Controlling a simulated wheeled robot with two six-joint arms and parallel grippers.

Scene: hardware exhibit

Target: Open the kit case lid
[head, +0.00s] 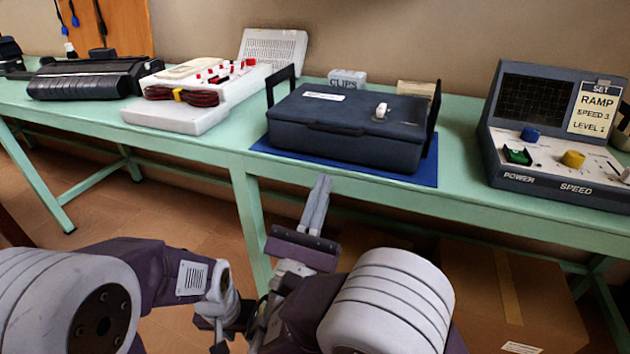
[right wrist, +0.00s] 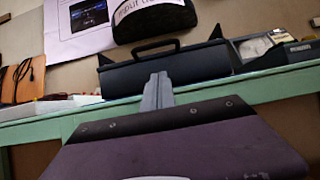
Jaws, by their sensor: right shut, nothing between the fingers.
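The kit case (head: 345,130) is a dark blue-grey box on a blue mat (head: 428,170) on the green table. Its lid (head: 330,108) is down and bears a white label and a small white knob (head: 382,110). Black upright pieces stand at its sides. My right gripper (head: 318,190) is shut and empty, in front of the case and apart from it. In the right wrist view its fingers (right wrist: 158,90) overlap the front of the case (right wrist: 190,68), which shows a dark handle (right wrist: 150,50). My left arm's end (head: 218,315) is low at the left; its fingers are not clear.
A control box with knobs (head: 560,150) stands to the right of the case. A white device with red cables (head: 180,105) and a black machine (head: 90,80) stand to the left. A small box marked CLIPS (head: 347,78) is behind. A carton (head: 510,300) is under the table.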

